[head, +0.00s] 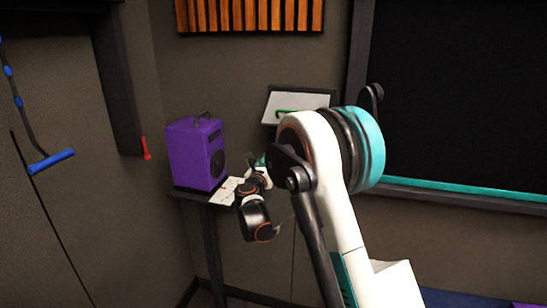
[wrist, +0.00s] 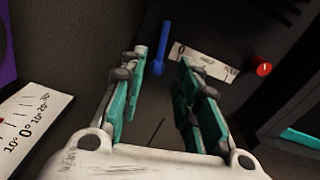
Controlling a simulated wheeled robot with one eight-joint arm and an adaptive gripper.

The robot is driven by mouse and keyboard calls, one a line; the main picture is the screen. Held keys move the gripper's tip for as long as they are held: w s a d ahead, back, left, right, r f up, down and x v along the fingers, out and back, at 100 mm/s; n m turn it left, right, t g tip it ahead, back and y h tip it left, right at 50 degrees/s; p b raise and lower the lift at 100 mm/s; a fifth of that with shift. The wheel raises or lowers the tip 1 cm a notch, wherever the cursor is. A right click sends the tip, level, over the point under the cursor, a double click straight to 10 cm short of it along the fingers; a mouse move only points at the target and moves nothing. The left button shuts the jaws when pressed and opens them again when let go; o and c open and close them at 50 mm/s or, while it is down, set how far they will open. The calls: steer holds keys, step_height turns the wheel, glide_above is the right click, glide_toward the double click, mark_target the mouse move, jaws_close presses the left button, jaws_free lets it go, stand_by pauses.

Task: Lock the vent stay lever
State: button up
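Which part is the vent stay lever I cannot tell for certain. In the wrist view a blue lever (wrist: 165,42) with a rounded lower end stands on a dark surface beyond my fingertips. A white label strip (wrist: 203,64) with small print, hard to read, lies right of it, and a red knob (wrist: 264,69) sits at the strip's right end. My gripper (wrist: 163,60) is open and empty, its teal-padded fingers apart, with the blue lever showing in the gap. I see no contact. In the head view my arm hides most of this area.
A purple speaker (head: 196,153) stands on a small dark table, beside a white card (head: 226,190). A white panel (head: 282,101) with a green handle (head: 287,112) is behind my arm. A red lever (head: 146,148) and blue handle (head: 51,161) are at left.

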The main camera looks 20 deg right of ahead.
steer(key=shift+v, duration=2.2)
steer(key=s+a+r+n+t+y, duration=0.2)
steer(key=s+a+r+n+y, duration=0.2)
steer(key=r+n, duration=0.4)
steer(key=s+a+r+n+t+y, duration=0.25)
steer(key=a+r+n+y, duration=0.2)
steer(key=r+n, duration=0.4)
steer(key=s+a+n+g+y, duration=0.3)
steer(key=s+n+y, duration=0.1)
steer(key=s+n, duration=0.4)
steer(key=s+d+f+n+g+h, duration=0.1)
steer(key=s+f+n, duration=0.4)
steer(key=s, duration=0.5)
steer(key=s+d+f+n+g+h, duration=0.1)
steer(key=s+d+f+n+g, duration=0.2)
steer(key=s, duration=0.8)
steer(key=s+d+f+n+g+h, duration=0.1)
steer(key=s+d+f+n+g, duration=0.1)
steer(key=s+f+n+g, duration=0.3)
steer(key=s+f+n, duration=0.3)
steer(key=s, duration=0.3)
steer(key=shift+d+f+g, duration=0.25)
steer(key=shift+d+g, duration=0.05)
steer(key=shift+g, duration=0.05)
